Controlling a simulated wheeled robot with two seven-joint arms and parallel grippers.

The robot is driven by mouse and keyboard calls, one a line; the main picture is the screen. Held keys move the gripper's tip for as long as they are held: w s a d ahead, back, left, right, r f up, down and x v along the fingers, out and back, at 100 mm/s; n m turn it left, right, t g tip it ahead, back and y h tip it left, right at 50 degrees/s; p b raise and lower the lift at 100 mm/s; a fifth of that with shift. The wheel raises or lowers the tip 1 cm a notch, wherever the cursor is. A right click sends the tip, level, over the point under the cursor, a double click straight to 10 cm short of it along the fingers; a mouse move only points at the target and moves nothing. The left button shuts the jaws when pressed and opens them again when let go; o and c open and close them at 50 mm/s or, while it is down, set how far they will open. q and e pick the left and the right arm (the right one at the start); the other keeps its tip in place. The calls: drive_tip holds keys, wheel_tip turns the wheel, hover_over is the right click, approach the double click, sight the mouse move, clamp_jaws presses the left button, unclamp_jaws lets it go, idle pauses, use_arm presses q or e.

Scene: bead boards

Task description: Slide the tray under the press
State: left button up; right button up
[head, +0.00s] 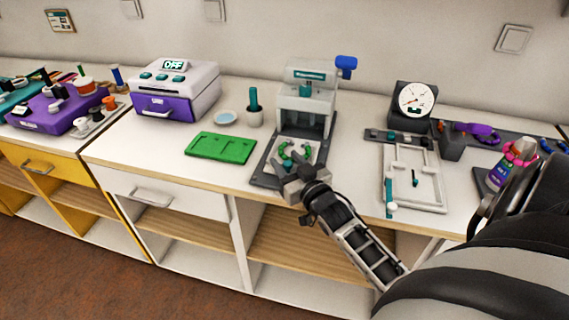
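The press (307,98) stands at the back of the counter, with a pale frame, a teal block and a blue handle knob (346,63) at its upper right. A small pale tray (314,151) with a green, ring-like pattern lies on the dark base (262,178) in front of the press opening. My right gripper (292,160) is low over the tray's near part, its fingers apart. It covers part of the tray, and I cannot tell whether it touches it. My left gripper is out of view.
A green board (221,147), a blue dish (225,117) and a cup with a teal stick (254,114) are left of the press. A purple-and-white machine (176,90) stands farther left. A dial gauge (416,101) and a white frame fixture (428,183) are to the right.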

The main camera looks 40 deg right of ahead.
drive_tip(key=s+a, duration=0.2)
drive_tip(key=s, duration=1.3)
drive_tip(key=shift+s+a+b, duration=0.3)
drive_tip(key=shift+s+b, duration=0.05)
